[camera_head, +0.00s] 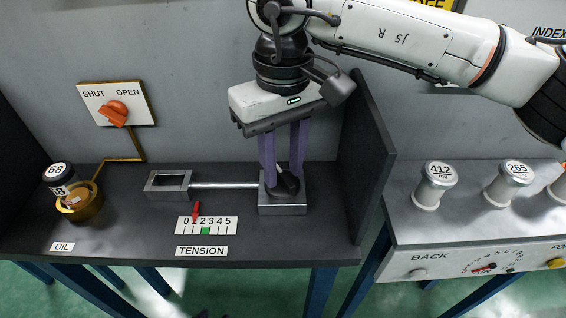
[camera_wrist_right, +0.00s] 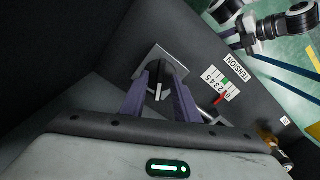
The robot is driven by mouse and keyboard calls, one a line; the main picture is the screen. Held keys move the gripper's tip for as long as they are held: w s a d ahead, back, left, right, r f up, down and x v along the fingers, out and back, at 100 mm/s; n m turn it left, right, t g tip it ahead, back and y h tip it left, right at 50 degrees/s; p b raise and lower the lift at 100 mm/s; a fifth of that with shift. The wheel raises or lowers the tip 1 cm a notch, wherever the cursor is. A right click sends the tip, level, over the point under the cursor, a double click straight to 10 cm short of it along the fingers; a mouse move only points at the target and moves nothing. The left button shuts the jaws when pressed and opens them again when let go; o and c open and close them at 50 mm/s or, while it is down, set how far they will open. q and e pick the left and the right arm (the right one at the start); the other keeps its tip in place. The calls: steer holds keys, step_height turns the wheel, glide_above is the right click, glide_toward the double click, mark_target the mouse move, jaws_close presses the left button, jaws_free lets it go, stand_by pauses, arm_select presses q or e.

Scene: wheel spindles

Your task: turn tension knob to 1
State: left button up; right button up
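The tension unit is a metal block (camera_head: 284,204) at the right end of a rod, with a dark knob (camera_head: 287,181) on top. My right gripper (camera_head: 284,182) points down from above, its two purple fingers on either side of the knob; whether they press on it is unclear. The right wrist view shows the knob (camera_wrist_right: 159,91) between the fingertips.
A metal frame (camera_head: 168,185) holds the rod's left end. A black-capped bottle (camera_head: 58,174) sits at the brass oil cup (camera_head: 84,208). An orange valve handle (camera_head: 113,112) is on the wall. A dark panel (camera_head: 366,170) stands right of the block.

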mark_target(283, 175)
step_height(283, 175, up, 10)
steer(key=p, duration=0.1)
stand_by(0.6)
